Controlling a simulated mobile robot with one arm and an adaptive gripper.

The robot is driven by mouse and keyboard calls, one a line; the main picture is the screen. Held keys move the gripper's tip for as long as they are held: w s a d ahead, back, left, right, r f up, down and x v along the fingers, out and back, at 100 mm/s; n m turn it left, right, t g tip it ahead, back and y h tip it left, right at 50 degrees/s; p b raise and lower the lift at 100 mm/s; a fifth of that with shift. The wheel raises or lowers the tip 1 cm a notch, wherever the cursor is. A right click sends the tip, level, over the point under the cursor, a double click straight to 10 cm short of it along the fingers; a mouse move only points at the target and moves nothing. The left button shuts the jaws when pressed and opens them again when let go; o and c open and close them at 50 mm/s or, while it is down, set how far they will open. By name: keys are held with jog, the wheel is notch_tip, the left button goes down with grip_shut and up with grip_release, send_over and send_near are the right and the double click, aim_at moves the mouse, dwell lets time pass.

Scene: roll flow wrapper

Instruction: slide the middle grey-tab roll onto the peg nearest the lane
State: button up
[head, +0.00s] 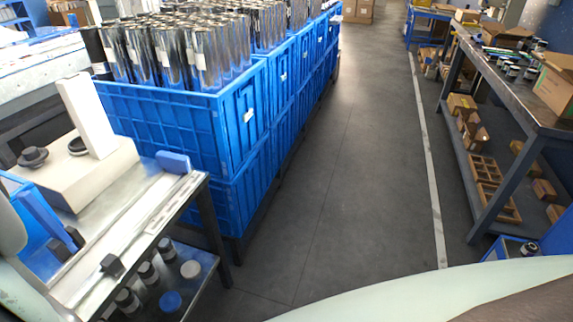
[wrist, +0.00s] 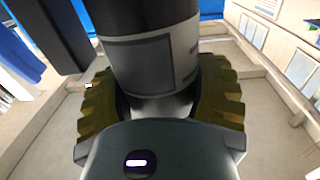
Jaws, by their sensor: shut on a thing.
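In the wrist view my gripper (wrist: 160,100) is shut on a dark roll (wrist: 150,70), with a ridged olive pad at each side of it. The roll has a grey panel with a dark outline on its side. Its upper end runs out of the picture, so I cannot see any tab there. A dark bar (wrist: 58,35) stands close to the left of the roll; I cannot tell whether it is a peg. In the head view I cannot make out the gripper, the held roll or the pegs for certain.
In the head view a bench (head: 150,205) at left carries a pale block with a white upright (head: 86,115). Several dark rolls (head: 127,300) stand on its lower shelf. Blue crates (head: 165,120) hold shiny cylinders behind it. The floor aisle (head: 340,170) is clear.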

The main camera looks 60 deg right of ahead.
jog(key=shift+d+f+b, duration=0.1)
jog(key=shift+f+b, duration=0.35)
jog(key=shift+f, duration=0.15)
jog(key=o, duration=1.4)
jog(key=shift+w+a, duration=0.1)
jog(key=shift+a, duration=0.15)
jog(key=v, duration=0.7)
jog(key=shift+s, duration=0.3)
jog(key=shift+r, duration=0.2)
